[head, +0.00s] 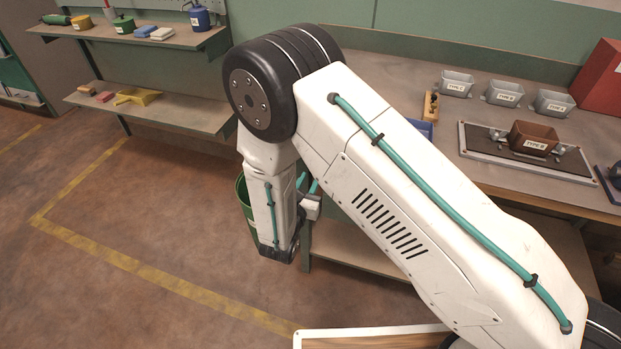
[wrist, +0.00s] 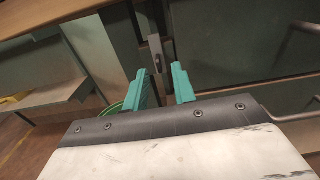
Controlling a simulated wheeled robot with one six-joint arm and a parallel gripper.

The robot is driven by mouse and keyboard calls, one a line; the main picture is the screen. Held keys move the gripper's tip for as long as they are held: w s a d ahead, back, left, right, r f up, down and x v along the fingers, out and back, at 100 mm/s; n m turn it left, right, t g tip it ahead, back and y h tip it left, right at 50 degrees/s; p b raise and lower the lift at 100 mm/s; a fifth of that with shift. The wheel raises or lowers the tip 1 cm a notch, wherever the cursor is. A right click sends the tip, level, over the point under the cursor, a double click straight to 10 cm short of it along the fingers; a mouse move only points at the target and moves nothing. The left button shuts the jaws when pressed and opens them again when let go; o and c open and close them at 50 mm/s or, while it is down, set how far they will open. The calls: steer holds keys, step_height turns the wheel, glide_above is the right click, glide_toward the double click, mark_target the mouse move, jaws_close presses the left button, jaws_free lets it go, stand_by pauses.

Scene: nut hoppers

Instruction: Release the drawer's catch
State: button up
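In the wrist view a small grey catch (wrist: 155,53) with a dark slot sits on the upright edge beside a dark green drawer front (wrist: 235,45). A bar handle (wrist: 289,45) is on the drawer front at the right. My gripper (wrist: 162,78) is open, with its two teal fingers apart and nothing between them. The catch appears just beyond the fingertips, in line with the gap; I cannot tell whether they touch. In the head view my arm hides the catch and drawer, and the fingers are barely discernible.
A green bin (head: 243,205) stands behind my forearm and close to the left finger in the wrist view. A workbench (head: 400,80) carries small hoppers (head: 503,93) and a brown hopper (head: 533,138). Shelves (head: 150,110) are at the left; the floor (head: 110,215) between is clear.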

steer(key=v, duration=0.6)
stand_by(0.3)
steer(key=s+d+r+m+g+h, duration=0.4)
steer(key=s+d+r+m+g, duration=0.1)
steer(key=d+r+m+g, duration=0.3)
steer(key=s+d+r+m+g+h, duration=0.3)
steer(key=s+d+r+m+g, duration=0.35)
steer(key=d, duration=0.45)
steer(key=s+d+r+m+y, duration=0.4)
steer(key=s+r+m+y, duration=0.2)
steer(key=r+m, duration=0.3)
steer(key=s+d+r+m+g+y, duration=0.1)
steer(key=s+d+r+m+y, duration=0.4)
steer(key=s+r+m+y, duration=0.2)
step_height(320, 180, up, 3)
steer(key=shift+s+m, duration=0.85)
steer(key=shift+s, duration=0.2)
